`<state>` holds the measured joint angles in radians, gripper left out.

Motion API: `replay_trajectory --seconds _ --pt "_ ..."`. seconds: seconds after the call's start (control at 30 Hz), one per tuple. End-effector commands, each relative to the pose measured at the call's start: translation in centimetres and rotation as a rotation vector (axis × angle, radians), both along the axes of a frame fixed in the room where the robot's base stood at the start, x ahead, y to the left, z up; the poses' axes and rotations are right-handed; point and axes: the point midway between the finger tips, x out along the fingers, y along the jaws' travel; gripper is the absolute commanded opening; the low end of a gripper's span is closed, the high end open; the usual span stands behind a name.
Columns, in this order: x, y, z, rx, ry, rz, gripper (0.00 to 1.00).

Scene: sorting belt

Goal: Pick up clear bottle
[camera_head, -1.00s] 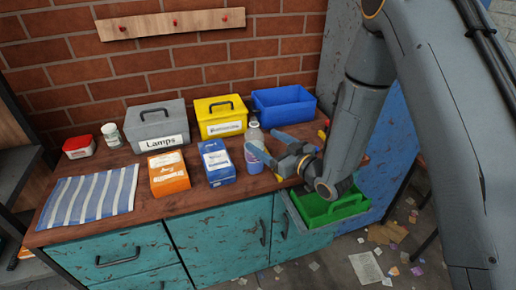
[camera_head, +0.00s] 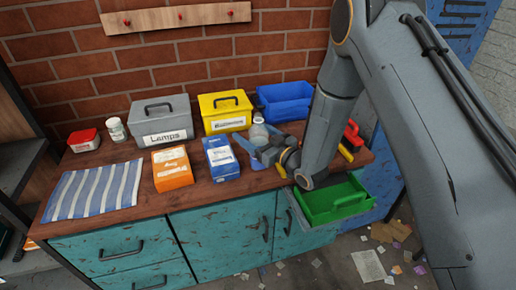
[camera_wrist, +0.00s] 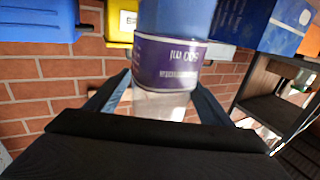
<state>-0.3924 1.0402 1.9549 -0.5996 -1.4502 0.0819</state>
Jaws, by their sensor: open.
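The clear bottle (camera_head: 259,131) stands upright on the wooden worktop, right of the blue box. My gripper (camera_head: 255,151) is low at the bottle and hides most of its lower body. In the wrist view, which looks upside down, the bottle's purple label (camera_wrist: 168,62) with "500 ml" fills the upper middle. My gripper's two fingers (camera_wrist: 157,98) show on either side of the bottle, open. I cannot tell whether either finger touches it.
A blue box (camera_head: 220,158) and an orange box (camera_head: 172,168) stand left of the bottle. Behind are a grey Lamps case (camera_head: 161,125), a yellow case (camera_head: 225,115) and a blue bin (camera_head: 285,103). A green tray (camera_head: 330,203) sits lower right.

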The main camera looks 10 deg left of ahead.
Motion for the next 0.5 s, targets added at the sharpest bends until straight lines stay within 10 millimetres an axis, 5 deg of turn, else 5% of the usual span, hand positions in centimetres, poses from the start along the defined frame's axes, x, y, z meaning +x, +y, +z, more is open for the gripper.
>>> replay_trajectory --seconds 0.33,0.5 --pt "0.54 0.67 -0.07 0.0 0.001 -0.002 0.74" --pt "0.54 0.67 -0.06 0.0 0.001 -0.002 0.46"
